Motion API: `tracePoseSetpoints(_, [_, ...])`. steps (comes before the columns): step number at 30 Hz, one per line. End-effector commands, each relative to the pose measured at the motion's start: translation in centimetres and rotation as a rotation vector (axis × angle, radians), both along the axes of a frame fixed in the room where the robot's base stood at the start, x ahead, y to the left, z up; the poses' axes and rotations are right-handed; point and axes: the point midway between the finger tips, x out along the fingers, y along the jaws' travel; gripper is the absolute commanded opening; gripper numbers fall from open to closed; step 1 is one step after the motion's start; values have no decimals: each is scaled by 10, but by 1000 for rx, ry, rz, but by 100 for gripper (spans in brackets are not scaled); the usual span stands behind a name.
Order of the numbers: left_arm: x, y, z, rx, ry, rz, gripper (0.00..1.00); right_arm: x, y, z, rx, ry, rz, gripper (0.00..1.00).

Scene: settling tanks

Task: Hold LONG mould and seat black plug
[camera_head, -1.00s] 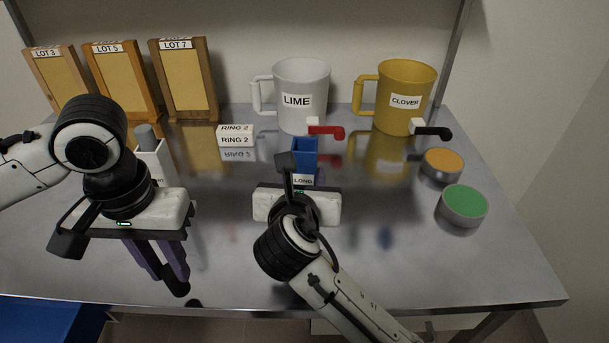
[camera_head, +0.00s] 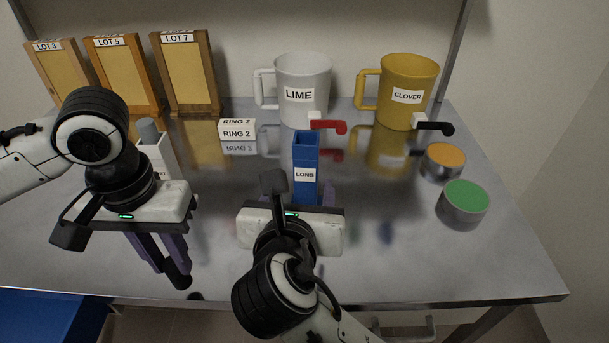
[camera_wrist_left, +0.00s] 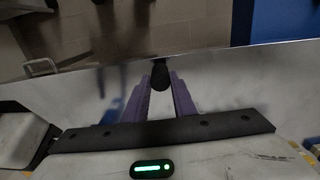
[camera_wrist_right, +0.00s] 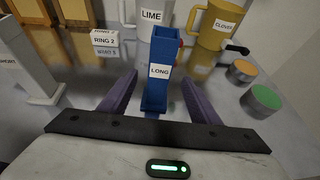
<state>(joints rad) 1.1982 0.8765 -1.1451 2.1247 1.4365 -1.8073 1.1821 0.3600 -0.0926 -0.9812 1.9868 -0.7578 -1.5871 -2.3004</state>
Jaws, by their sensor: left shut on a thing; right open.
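The blue LONG mould (camera_head: 306,152) stands upright on the metal table, with a white LONG label on its front; it also shows in the right wrist view (camera_wrist_right: 166,48). My right gripper (camera_head: 300,193) is open, low in front of the mould. In the right wrist view its purple fingers lie on either side of the mould, with gaps showing. My left gripper (camera_head: 173,268) is shut on the black plug (camera_head: 180,279), above the table near its front edge. The plug also shows between the fingertips in the left wrist view (camera_wrist_left: 160,75).
A white mould (camera_head: 157,158) with a grey cylinder stands behind my left gripper. Orange (camera_head: 445,158) and green (camera_head: 465,196) tubs are right. The front right is clear.

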Motion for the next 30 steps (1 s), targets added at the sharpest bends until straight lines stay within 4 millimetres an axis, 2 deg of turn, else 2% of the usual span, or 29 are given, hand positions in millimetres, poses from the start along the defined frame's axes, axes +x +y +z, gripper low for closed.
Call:
tracePoseSetpoints(3, [0, 0, 0, 0, 0, 0, 2, -17, 2, 7, 3, -1, 1, 57])
tracePoseSetpoints(6, [0, 0, 0, 0, 0, 0, 2, -25, 3, 11, 2, 0, 1, 57])
tracePoseSetpoints(17, [0, 0, 0, 0, 0, 0, 2, -30, 3, 12, 1, 1, 0, 57])
tracePoseSetpoints(20, [0, 0, 0, 0, 0, 0, 2, -27, 3, 16, 2, -2, -1, 57])
tracePoseSetpoints(30, [0, 0, 0, 0, 0, 0, 2, 3, 0, 57, 0, -6, -1, 57])
